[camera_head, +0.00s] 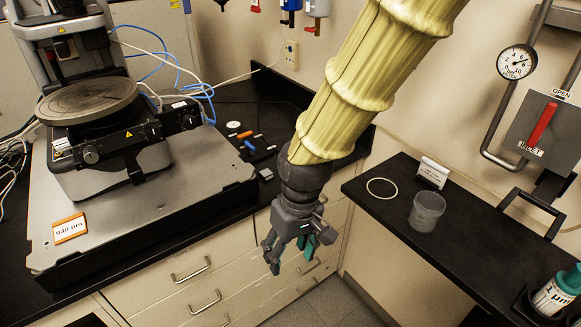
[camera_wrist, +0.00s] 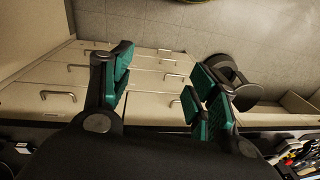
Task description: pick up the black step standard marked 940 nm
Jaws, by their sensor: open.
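The marking 940 nm is on a small white plate with an orange edge (camera_head: 70,228). It lies at the front left of the profiler's grey base (camera_head: 150,215) in the head view. I cannot make out a black body on it. My gripper (camera_head: 291,252) is open and empty, pointing down in front of the drawers, well to the right of the plate and apart from it. In the wrist view my gripper (camera_wrist: 160,88) shows its green finger pads spread, with drawer fronts and floor beyond. The marked plate is not seen in the wrist view.
The stylus profiler with its round stage (camera_head: 88,98) stands behind the plate. Small items, one blue (camera_head: 249,146), lie on the black bench right of it. A right-hand shelf holds a clear cup (camera_head: 427,211), a ring (camera_head: 381,188) and a bottle (camera_head: 556,293).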

